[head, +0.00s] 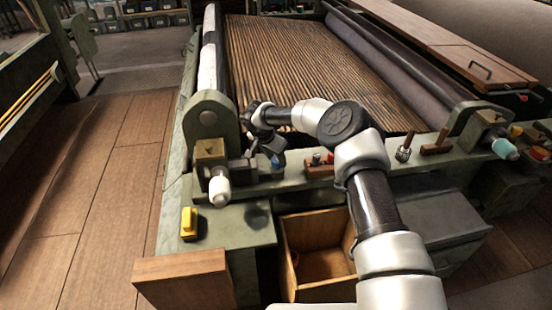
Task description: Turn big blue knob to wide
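A small dark blue piece (276,162), which may be the big blue knob, shows on the machine's front ledge, left of centre. My gripper (272,152) points down right at it and covers part of it. The fingers are small and dark here, so I cannot tell whether they are open, shut or touching it. Any pointer or "wide" mark is too small or hidden. A pale cyan knob (505,149) sits on a bracket at the right end of the machine, well apart from my gripper.
The ledge also carries a white knob (219,190), a yellow block (189,222), a wooden block with red and dark buttons (320,166), a metal knob (404,153) and a wooden-handled lever (436,145). Below is an open wooden box (290,240). The slatted apron (300,55) lies behind.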

